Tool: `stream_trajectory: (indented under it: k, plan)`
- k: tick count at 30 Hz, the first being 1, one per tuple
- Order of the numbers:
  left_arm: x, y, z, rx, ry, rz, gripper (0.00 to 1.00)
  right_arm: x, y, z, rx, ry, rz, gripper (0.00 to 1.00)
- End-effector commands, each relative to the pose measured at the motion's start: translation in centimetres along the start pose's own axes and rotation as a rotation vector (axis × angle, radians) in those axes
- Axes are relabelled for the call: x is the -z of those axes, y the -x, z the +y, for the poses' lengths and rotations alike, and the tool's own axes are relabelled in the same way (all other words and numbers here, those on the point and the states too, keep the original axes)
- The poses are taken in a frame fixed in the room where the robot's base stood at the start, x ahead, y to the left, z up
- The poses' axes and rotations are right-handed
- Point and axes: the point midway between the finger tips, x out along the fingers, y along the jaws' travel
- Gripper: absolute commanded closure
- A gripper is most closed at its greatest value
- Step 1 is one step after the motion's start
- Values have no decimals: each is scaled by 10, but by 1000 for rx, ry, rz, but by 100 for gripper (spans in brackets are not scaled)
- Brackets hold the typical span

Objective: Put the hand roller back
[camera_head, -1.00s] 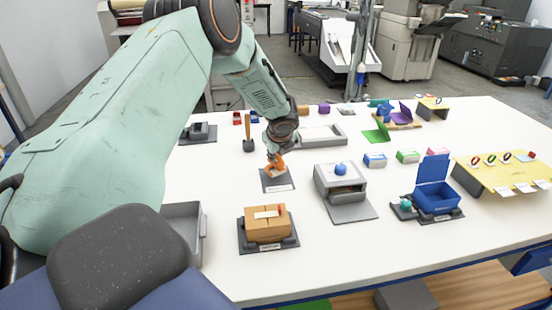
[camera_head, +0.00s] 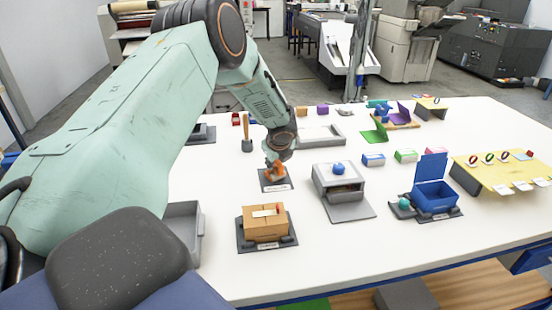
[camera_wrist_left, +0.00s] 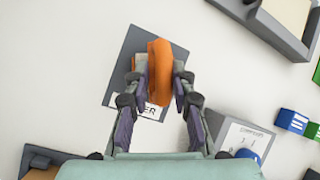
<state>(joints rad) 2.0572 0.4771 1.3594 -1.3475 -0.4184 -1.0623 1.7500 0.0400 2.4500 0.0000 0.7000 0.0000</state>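The hand roller (camera_wrist_left: 160,72) is orange and sits between the two fingers of my left gripper (camera_wrist_left: 159,82), which are close against its sides. In the head view the orange hand roller (camera_head: 274,173) is under my left gripper (camera_head: 276,162), over a dark labelled pad (camera_head: 275,187). The pad also shows in the left wrist view (camera_wrist_left: 120,80), with its white label partly hidden by the fingers. I cannot tell whether the roller touches the pad. My right gripper is not in view.
A brown box (camera_head: 266,228) on a dark base stands in front. A grey unit with a blue knob (camera_head: 340,183) is to the right. A wooden-handled tool (camera_head: 247,135) stands behind left, near a grey tray (camera_head: 320,137). A blue open box (camera_head: 435,195) is farther right.

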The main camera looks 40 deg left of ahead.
Motion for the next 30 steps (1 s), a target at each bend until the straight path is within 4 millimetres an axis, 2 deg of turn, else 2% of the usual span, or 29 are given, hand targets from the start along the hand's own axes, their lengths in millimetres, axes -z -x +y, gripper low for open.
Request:
stream_trajectory:
  k: [1,6,17,20,23,30]
  plan:
    - [2,-2,4,-8,1,3,74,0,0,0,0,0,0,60]
    - [1,-2,3,-6,1,3,61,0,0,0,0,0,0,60]
    - [-2,3,-1,0,1,0,61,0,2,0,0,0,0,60]
    - [-7,12,-4,2,1,0,61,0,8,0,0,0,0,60]
    - [-7,27,-5,3,3,1,61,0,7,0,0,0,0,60]
    - [-7,72,-5,4,2,0,61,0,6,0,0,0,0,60]
